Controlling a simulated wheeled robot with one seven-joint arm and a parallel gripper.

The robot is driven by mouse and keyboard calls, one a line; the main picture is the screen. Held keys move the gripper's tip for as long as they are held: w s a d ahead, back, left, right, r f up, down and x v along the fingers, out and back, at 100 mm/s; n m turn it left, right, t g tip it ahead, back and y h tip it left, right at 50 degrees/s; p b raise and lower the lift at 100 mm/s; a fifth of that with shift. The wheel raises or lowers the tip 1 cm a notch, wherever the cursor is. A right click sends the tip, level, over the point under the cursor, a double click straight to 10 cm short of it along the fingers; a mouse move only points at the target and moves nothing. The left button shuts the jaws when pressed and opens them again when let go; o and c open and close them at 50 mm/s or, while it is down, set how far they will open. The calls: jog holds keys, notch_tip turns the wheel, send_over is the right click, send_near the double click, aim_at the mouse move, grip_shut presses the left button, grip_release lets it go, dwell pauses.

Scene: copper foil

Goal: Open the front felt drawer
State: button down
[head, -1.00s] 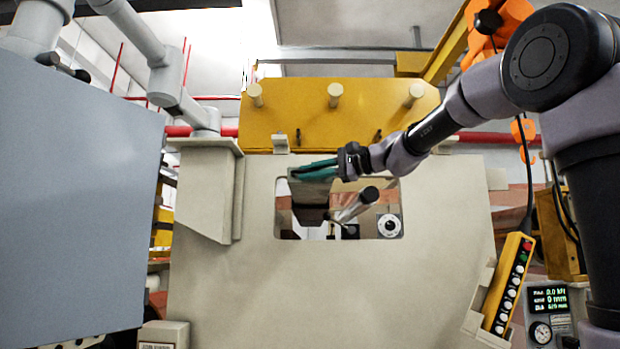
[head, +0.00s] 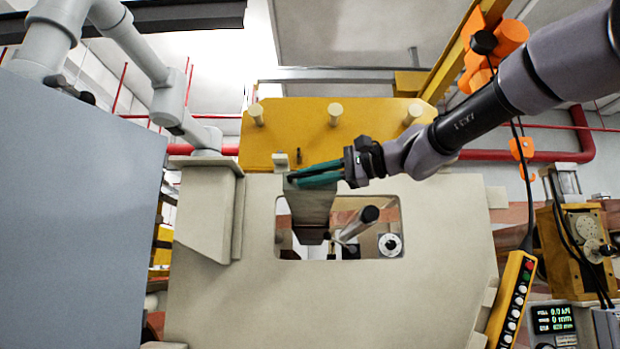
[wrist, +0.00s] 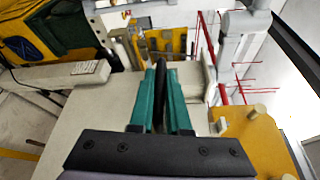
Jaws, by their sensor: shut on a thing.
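The front felt drawer appears to be the grey box-like piece (head: 313,208) standing out of the window in the beige machine wall. Its upper end overlaps the window's top edge. My gripper (head: 292,178) reaches in from the right, its teal fingers lying across the drawer's near top end. In the wrist view the fingers (wrist: 161,75) are closed on a thin dark edge between them, apparently part of the drawer. The fingers hide the exact contact, and the drawer's inside does not show.
The beige machine wall (head: 330,300) fills the middle, with a yellow panel with pegs (head: 375,125) above. Inside the window are a grey cylinder (head: 360,222) and a round dial (head: 390,244). A large grey panel (head: 70,220) blocks the left. A yellow button pendant (head: 512,300) hangs right.

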jog(key=c, duration=0.9)
grip_release()
jog(key=v, duration=1)
jog(key=shift+s+d, duration=0.15)
jog(key=shift+d, duration=0.25)
